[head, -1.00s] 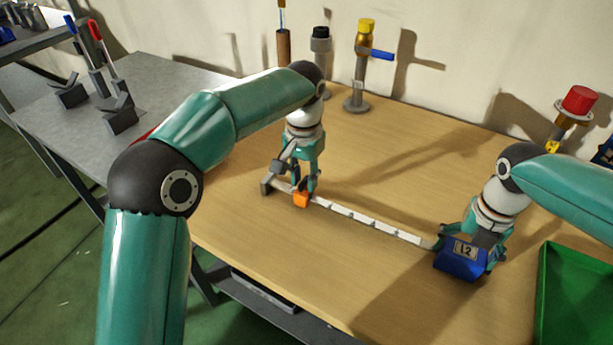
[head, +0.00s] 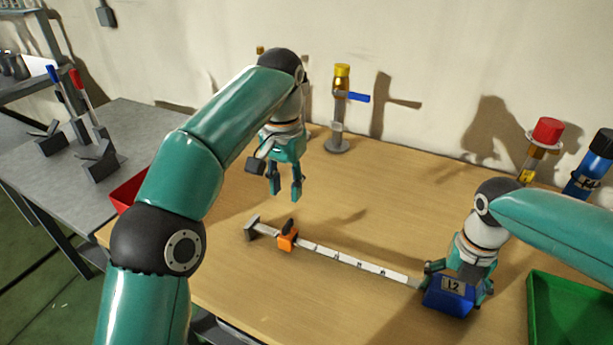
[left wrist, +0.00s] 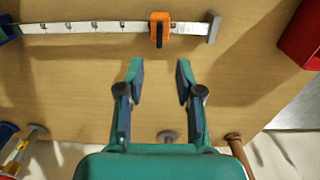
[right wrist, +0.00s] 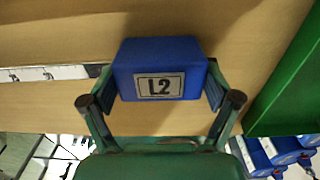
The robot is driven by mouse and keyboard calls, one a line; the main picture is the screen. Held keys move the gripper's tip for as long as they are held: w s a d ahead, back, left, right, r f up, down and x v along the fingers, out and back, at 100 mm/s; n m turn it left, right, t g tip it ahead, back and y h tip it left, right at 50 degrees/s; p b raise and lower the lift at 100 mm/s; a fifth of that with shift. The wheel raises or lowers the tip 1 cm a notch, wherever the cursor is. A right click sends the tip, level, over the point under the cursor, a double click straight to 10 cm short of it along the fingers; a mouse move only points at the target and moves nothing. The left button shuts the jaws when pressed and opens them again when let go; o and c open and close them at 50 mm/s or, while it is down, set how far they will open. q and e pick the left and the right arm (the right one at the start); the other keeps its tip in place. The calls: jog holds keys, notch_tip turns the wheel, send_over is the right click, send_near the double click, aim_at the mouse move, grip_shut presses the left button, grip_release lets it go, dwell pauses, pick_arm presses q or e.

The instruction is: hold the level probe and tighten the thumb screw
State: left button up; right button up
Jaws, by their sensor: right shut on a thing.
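The level probe lies on the wooden table. It has a blue head (head: 448,297) labelled L2, a white marked rod (head: 350,262) and a grey end plate (head: 252,227). An orange slider (head: 287,240) with a dark thumb screw (left wrist: 160,33) sits on the rod near the end plate. My right gripper (right wrist: 160,92) is shut on the blue head, with a finger on each side. My left gripper (head: 284,198) is open and empty above the table, behind the slider in the head view. In the left wrist view, its fingers (left wrist: 159,65) are apart from the slider.
A green tray (head: 570,325) is at the right. A red bin (head: 127,190) is at the left table edge. A stand with a yellow top (head: 340,100) and bottles, one red-capped (head: 546,132), are along the back. The table around the rod is clear.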

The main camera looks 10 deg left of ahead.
pick_arm(q)
jog(key=shift+r, duration=1)
dwell(0.3)
pick_arm(e)
jog(key=o, duration=1.4)
notch_tip(320, 180, up, 12)
jog(key=shift+w, duration=0.1)
pick_arm(q)
jog(key=shift+s, duration=0.15)
pick_arm(e)
jog(key=shift+f, duration=0.15)
